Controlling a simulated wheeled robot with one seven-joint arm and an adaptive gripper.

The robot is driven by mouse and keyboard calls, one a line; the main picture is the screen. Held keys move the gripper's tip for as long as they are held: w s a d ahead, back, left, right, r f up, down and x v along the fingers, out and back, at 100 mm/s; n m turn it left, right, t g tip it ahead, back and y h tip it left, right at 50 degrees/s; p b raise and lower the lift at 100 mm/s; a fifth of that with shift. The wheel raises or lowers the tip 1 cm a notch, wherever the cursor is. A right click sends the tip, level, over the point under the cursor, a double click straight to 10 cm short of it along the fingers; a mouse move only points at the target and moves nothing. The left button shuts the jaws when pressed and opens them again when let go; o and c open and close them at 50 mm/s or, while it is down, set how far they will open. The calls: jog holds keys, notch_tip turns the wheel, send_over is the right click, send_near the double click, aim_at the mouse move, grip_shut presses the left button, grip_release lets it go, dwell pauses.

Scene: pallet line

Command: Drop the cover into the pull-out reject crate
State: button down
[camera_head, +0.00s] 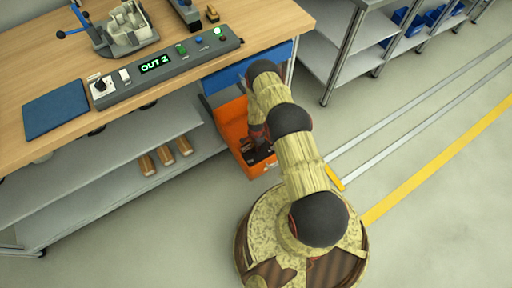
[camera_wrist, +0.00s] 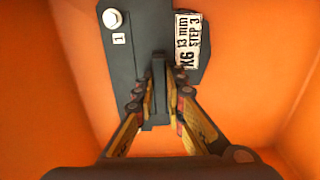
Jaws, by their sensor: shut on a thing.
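My gripper (camera_wrist: 158,88) is shut on a narrow raised dark part of the cover. The orange reject crate (camera_wrist: 255,100) surrounds the cover and fingers in the wrist view. In the head view the crate (camera_head: 228,118) is pulled out below the bench, with my gripper reaching down into it. Whether the cover touches the crate floor cannot be told.
A blue drawer front (camera_head: 230,76) is above the crate. Open floor (camera_head: 410,160) lies to the right, before metal shelving.

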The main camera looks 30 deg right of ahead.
jog(key=c, duration=1.8)
grip_release()
jog(key=shift+c, duration=0.2)
notch_tip(320, 180, up, 13)
jog(key=p, duration=0.4)
jog(key=shift+p, duration=0.3)
jog(key=shift+r, duration=0.15)
